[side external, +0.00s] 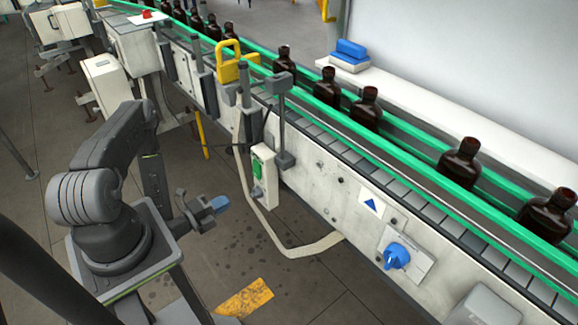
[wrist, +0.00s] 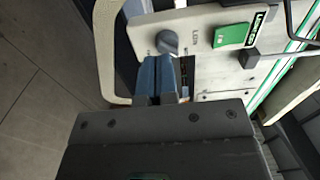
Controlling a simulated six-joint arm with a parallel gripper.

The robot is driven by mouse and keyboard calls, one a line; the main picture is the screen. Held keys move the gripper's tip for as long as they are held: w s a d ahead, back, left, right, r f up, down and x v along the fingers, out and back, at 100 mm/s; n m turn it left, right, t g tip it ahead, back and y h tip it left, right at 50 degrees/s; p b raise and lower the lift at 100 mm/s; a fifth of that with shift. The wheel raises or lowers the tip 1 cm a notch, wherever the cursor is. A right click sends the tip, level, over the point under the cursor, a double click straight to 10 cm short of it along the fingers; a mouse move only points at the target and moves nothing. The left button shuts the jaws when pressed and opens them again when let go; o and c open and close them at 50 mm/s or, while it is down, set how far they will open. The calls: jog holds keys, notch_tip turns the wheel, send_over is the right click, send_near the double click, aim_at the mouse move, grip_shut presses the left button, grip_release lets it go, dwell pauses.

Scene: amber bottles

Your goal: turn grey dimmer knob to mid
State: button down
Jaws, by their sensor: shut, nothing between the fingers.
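The grey dimmer knob (wrist: 168,42) sits on a pale control box with a green panel (wrist: 232,35) in the wrist view. Small print lies around the knob, too small to read, and I cannot tell its setting. In the side view the knob (side external: 257,192) is small, low on the same box, below the green part. My gripper (side external: 220,204) is to the left of the box in the side view, apart from it. In the wrist view my gripper (wrist: 158,62) has its blue fingers shut and empty, just below the knob; they do not grip it.
A pale looped strap (side external: 268,238) hangs beside and below the box. A blue knob (side external: 397,256) is on the conveyor side to the right. Amber bottles (side external: 461,162) stand on the conveyor between green rails. Open floor lies below my gripper.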

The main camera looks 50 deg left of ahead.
jog(key=w, duration=0.7)
jog(key=shift+r, duration=0.1)
dwell(0.5)
jog(key=shift+r, duration=0.55)
dwell(0.5)
jog(key=s, duration=0.6)
jog(key=shift+a+f, duration=0.15)
jog(key=shift+a, duration=0.15)
dwell(0.3)
